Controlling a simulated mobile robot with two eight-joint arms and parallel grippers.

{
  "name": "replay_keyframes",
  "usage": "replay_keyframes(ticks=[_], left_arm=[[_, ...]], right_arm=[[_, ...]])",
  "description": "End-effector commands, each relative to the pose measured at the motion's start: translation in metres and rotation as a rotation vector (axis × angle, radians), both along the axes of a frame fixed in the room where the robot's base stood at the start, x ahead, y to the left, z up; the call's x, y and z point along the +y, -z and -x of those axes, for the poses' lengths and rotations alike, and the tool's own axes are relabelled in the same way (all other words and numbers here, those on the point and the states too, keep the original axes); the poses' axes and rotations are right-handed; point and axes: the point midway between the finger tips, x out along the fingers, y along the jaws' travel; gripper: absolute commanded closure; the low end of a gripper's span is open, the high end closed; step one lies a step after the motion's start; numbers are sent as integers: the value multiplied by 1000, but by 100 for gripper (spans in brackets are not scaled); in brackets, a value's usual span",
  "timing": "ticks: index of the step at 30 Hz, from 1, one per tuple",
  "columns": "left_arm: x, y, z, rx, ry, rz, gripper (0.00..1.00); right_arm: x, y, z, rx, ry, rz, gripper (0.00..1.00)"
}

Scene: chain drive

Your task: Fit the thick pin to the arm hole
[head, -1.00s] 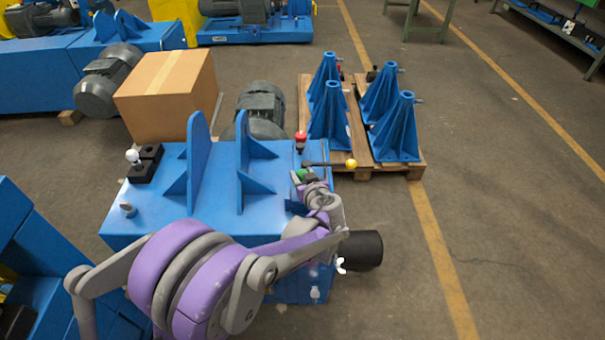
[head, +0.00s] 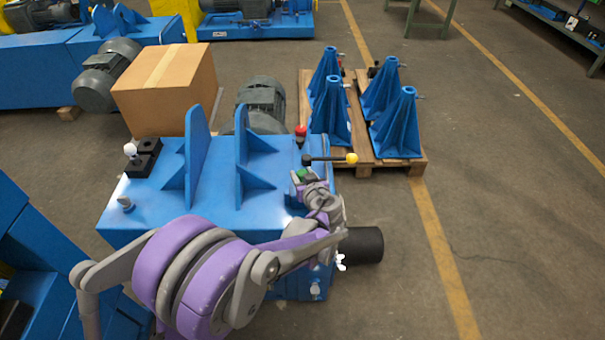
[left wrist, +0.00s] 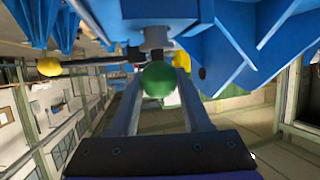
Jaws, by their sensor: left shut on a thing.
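My left gripper (head: 305,181) is at the right end of the blue machine frame (head: 225,213). In the left wrist view its two fingers (left wrist: 158,84) are shut on a green ball knob (left wrist: 158,79), which I take to be the thick pin's head. The knob also shows as a small green spot in the head view (head: 301,173). A grey collar (left wrist: 157,40) shows just beyond the knob. The pin's shank and the arm hole are hidden, so I cannot tell whether the pin is in it. A black lever arm (head: 326,160) with a yellow ball (head: 352,158) lies close by. My right gripper is not in view.
A red knob (head: 300,131) stands behind the lever. Two upright blue plates (head: 197,150) rise from the frame. A black cylinder (head: 362,245) sticks out at the right. A cardboard box (head: 165,92) and blue stands on a pallet (head: 416,168) are behind. Floor at right is clear.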

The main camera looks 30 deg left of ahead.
Motion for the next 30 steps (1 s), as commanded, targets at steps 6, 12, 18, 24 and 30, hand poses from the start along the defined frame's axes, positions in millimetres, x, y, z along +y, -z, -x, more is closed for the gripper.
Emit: replay_keyframes(ticks=[6, 12, 18, 24, 30], left_arm=[[0, 6, 0, 1, 0, -1, 100], [0, 11, 0, 1, 0, -1, 100], [0, 13, 0, 0, 0, -1, 39], [0, 13, 0, 0, 0, 0, 17], [0, 13, 0, 0, 0, 0, 17]], right_arm=[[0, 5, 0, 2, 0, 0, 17], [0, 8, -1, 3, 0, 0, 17], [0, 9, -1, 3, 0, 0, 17], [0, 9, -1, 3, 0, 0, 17], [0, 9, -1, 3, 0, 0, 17]])
